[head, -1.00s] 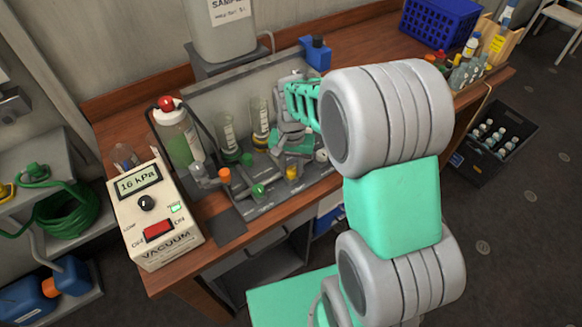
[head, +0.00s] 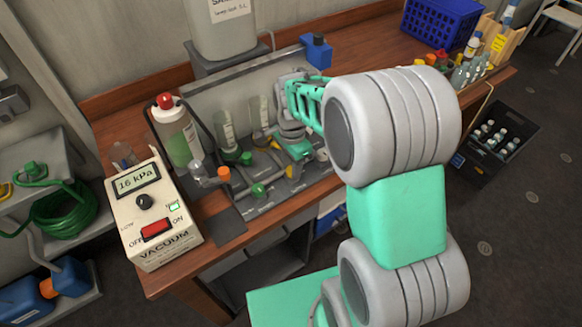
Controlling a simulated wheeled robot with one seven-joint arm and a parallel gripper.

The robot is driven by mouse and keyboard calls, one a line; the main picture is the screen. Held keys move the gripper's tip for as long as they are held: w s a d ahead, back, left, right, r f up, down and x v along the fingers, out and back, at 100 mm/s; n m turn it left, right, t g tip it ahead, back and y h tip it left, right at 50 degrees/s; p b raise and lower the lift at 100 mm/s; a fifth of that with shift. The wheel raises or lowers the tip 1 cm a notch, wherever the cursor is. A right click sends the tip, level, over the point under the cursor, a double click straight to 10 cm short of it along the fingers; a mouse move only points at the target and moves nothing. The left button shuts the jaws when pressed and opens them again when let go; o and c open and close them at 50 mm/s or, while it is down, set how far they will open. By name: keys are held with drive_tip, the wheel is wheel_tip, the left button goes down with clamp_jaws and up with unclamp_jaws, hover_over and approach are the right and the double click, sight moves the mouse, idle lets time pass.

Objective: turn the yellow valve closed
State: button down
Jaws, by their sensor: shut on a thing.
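The yellow valve (head: 289,170) is on the front right of the grey manifold panel (head: 262,190) on the wooden bench. Only a small piece of it shows, because my gripper covers most of it. My gripper (head: 301,156), grey and mint green, reaches down over the valve from behind and is shut on it. The fingertips are small and partly hidden, so I cannot tell the angle of the valve handle.
An orange-capped valve (head: 224,175) and a green valve (head: 258,190) stand left of my gripper. Glass tubes (head: 226,133) and a red-capped bottle (head: 175,130) stand behind them. The vacuum box (head: 150,225), reading 16 kPa, is at the left.

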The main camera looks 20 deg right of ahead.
drive_tip(key=m, duration=0.4)
drive_tip(key=shift+m, duration=0.3)
drive_tip(key=m+b, duration=0.1)
drive_tip(key=m, duration=0.3)
drive_tip(key=shift+m, duration=0.3)
drive_tip(key=c, duration=1.1)
unclamp_jaws()
drive_tip(key=shift+o, duration=0.2)
wheel_tip(320, 180, up, 8)
drive_tip(key=shift+f+b, duration=0.1)
drive_tip(key=shift+b, duration=0.35)
